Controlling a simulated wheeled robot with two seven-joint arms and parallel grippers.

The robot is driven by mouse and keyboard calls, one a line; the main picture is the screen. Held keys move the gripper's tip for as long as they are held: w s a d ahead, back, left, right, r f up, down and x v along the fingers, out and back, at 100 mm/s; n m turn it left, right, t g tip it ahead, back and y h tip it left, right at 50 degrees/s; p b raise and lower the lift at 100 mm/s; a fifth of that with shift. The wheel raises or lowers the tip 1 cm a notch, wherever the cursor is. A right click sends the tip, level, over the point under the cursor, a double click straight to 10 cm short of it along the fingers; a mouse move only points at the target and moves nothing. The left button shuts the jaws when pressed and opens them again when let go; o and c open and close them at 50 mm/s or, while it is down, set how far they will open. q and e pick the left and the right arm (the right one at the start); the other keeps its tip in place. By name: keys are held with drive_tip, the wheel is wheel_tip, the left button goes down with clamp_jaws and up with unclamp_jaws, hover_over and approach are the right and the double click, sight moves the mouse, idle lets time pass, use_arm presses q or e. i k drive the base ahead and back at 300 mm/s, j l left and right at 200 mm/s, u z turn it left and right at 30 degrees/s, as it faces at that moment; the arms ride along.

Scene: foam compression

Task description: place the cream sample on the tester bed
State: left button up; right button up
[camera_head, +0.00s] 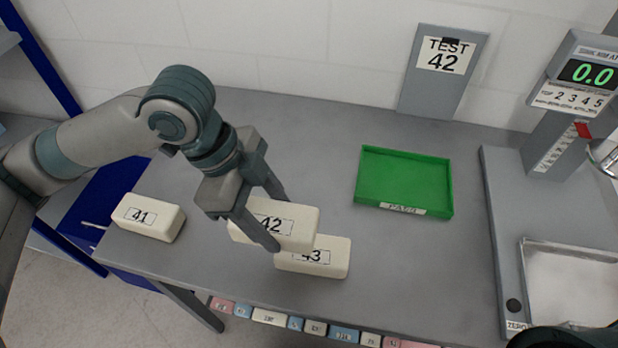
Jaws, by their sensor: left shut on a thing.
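My left gripper (277,222) is shut on the cream sample labelled 42 (297,228); one finger crosses its front. Sample 42 appears raised in front of the cream sample labelled 43 (330,267) and hides part of its top; I cannot tell whether they touch. A third cream sample, labelled 41 (148,217), lies on the table at the left. The tester (491,200) stands at the right, with a pale bed (570,285) that shows empty, cut by the right edge. A dark rounded part at the bottom right hides the bed's front; my right gripper does not show.
A green tray (449,190), marked on its front, lies empty on the grey table (330,130). A sign (443,55) reads TEST 42 at the back. The tester display (590,73) reads 0.0. Table between tray and tester is clear. Coloured labels line the front edge.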

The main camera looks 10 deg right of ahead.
sight(581, 291)
drive_tip(key=k+l+z, duration=0.15)
drive_tip(key=l, duration=0.25)
drive_tip(key=k+l+z, duration=0.1)
drive_tip(key=l, duration=0.3)
drive_tip(key=k+l+z, duration=0.15)
drive_tip(key=l, duration=0.25)
drive_tip(key=k+l+z, duration=0.15)
drive_tip(key=l, duration=0.25)
drive_tip(key=k+l+z, duration=0.1)
drive_tip(key=l, duration=0.35)
